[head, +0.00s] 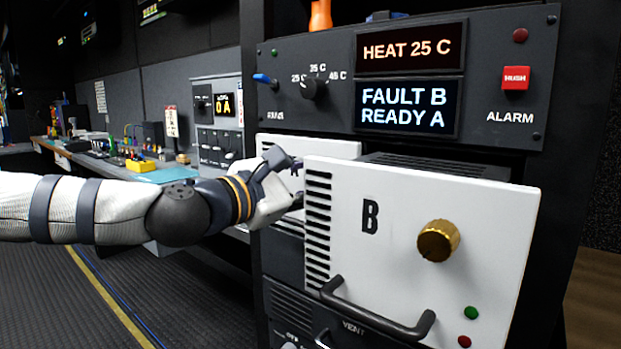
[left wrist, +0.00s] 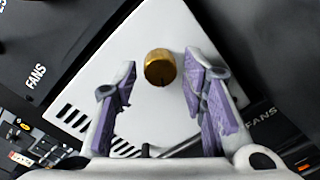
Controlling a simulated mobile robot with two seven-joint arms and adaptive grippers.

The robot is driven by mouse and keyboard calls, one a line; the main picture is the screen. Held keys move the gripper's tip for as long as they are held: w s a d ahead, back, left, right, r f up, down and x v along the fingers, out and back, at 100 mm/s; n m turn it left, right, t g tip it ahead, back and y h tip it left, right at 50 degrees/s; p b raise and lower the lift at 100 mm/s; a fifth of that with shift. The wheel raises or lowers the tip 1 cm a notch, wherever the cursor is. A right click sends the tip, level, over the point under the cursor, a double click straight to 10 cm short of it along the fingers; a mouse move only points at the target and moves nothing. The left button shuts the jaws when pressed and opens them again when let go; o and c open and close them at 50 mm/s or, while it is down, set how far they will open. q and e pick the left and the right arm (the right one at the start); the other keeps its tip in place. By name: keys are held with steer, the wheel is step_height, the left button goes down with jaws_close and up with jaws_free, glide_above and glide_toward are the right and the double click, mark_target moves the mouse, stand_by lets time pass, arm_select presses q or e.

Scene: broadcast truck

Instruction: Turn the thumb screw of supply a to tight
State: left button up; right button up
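Supply A's white front panel (head: 330,148) shows partly in the head view, behind the protruding supply B (head: 420,215). Its thumb screw is hidden there by my left gripper (head: 287,168) and supply B. The left wrist view shows a white panel (left wrist: 120,60) with a brass thumb screw (left wrist: 160,68), which appears to be supply A's. My left gripper (left wrist: 162,85) is open, with its purple-padded fingers on either side of the screw and a gap at each side. I cannot tell whether the tips reach past its face. My right gripper is not in view.
Supply B sticks out right beside my left gripper, with its own brass screw (head: 438,241) and a dark handle (head: 375,312). Above are a blue-tipped fans switch (head: 265,80), a temperature knob (head: 313,86) and displays (head: 408,106) reading "FAULT B READY A". A cluttered bench (head: 165,172) stands left.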

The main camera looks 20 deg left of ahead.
arm_select(q)
jaws_close()
steer(key=shift+r+m, duration=0.1)
steer(key=shift+m, duration=0.2)
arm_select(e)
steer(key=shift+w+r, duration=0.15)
arm_select(q)
steer(key=shift+d+m+y+p, duration=0.2)
steer(key=shift+m+p, duration=0.65)
steer(key=shift+m, duration=3.85)
steer(key=shift+a+m+y+p, duration=0.2)
steer(key=shift+m+p, duration=0.65)
steer(key=shift+m, duration=3.85)
steer(key=shift+d+m+y+p, duration=0.1)
steer(key=shift+m+y+p, duration=0.5)
steer(key=shift+m, duration=4.1)
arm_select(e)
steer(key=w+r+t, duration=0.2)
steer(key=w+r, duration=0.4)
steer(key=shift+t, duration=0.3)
